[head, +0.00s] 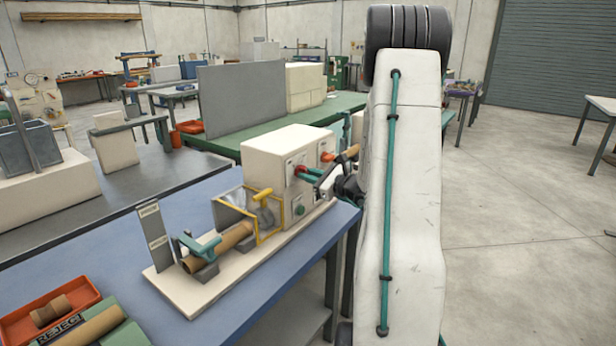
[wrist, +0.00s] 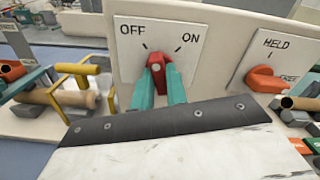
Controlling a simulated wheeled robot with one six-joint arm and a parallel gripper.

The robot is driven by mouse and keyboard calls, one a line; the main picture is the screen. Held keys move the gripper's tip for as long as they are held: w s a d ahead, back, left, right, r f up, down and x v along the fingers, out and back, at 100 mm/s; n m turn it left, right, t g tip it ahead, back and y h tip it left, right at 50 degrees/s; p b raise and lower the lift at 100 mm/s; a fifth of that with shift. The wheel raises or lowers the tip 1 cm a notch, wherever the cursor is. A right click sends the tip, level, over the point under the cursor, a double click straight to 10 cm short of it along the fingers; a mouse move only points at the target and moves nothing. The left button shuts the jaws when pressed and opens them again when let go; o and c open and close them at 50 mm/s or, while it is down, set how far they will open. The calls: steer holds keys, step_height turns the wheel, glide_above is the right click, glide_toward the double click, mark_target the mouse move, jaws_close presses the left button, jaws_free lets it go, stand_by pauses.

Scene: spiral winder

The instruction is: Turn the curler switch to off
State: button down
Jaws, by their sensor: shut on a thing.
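The curler switch (wrist: 156,70) is a red knob on a white plate (wrist: 128,62) marked OFF at left and ON at right. My gripper (wrist: 160,84) has its teal fingers shut on the knob, one on each side. The knob stands about upright in the wrist view, between the two marks; its exact setting is hard to tell. In the head view, my gripper (head: 309,174) reaches the side of the cream machine housing (head: 270,158), where the red knob (head: 299,169) shows small. The fingers partly hide the knob's lower part.
An orange HELD/FREE switch (wrist: 265,80) is right of the red knob. A brown tube (head: 232,238) lies on the machine's front at left, near a yellow-framed guard (head: 270,229). A red reject tray (head: 75,294) is on the blue table (head: 130,250).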

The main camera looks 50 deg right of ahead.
steer(key=shift+n, duration=2.1)
steer(key=c, duration=1.4)
jaws_free()
steer(key=shift+s, duration=0.1)
steer(key=s, duration=0.7)
steer(key=shift+s+d, duration=0.3)
